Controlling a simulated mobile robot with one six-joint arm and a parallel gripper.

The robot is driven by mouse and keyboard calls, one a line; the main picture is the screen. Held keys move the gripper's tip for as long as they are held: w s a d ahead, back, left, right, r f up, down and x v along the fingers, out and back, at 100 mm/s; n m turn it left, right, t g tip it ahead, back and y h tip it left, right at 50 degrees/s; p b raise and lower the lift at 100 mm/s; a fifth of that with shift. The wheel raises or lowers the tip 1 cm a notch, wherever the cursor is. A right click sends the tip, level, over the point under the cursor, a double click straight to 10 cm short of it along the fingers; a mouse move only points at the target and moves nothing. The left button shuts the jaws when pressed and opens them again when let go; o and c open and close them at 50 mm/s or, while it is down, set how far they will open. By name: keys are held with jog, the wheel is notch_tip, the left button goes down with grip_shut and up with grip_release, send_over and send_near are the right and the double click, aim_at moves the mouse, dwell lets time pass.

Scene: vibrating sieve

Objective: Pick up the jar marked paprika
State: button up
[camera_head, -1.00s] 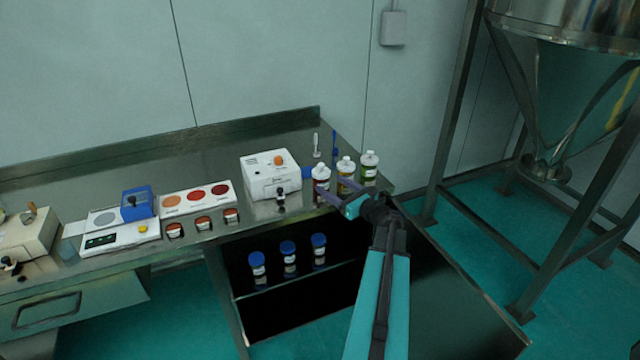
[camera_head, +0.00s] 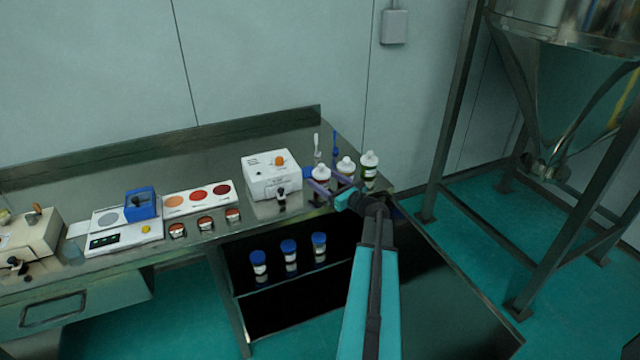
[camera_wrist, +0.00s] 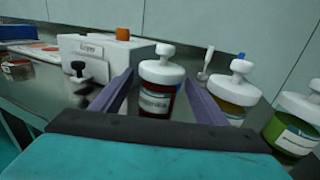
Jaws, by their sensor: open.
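Three jars with white knobbed lids stand in a row at the right end of the metal bench. The red-filled jar (camera_head: 321,174) is leftmost, the yellow-filled jar (camera_head: 345,167) is in the middle, and the green-filled jar (camera_head: 369,168) is rightmost. Their label text is too small to read. My gripper (camera_head: 328,184) is open at the red jar. In the wrist view, the red jar (camera_wrist: 157,99) stands upright between the two purple fingers (camera_wrist: 157,84). It looks not gripped; its lower part is hidden by my gripper. The yellow jar (camera_wrist: 235,88) is just right of the right finger.
A white box device (camera_head: 270,176) with an orange knob stands left of the jars. Several blue-lidded jars (camera_head: 289,255) stand on the shelf below. A white tool (camera_head: 316,143) and a blue tool (camera_head: 335,143) are behind the jars. A scale (camera_head: 118,233) is further left.

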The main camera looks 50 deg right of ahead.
aim_at(323, 170)
jog(key=shift+c, duration=0.4)
jog(key=c, duration=1.6)
jog(key=shift+r, duration=0.15)
jog(key=shift+r+b, duration=0.75)
jog(key=shift+r, duration=0.9)
jog(key=shift+s+d+r+b, duration=0.3)
jog(key=shift+s+b, duration=0.35)
jog(key=shift+s, duration=2)
jog(key=shift+s+d+r+b, duration=0.15)
jog(key=shift+s+d+b, duration=0.4)
jog(key=shift+s, duration=2.15)
jog(key=shift+s+d+r+b, duration=0.25)
jog(key=shift+s+b, duration=0.45)
jog(key=shift+s, duration=1.95)
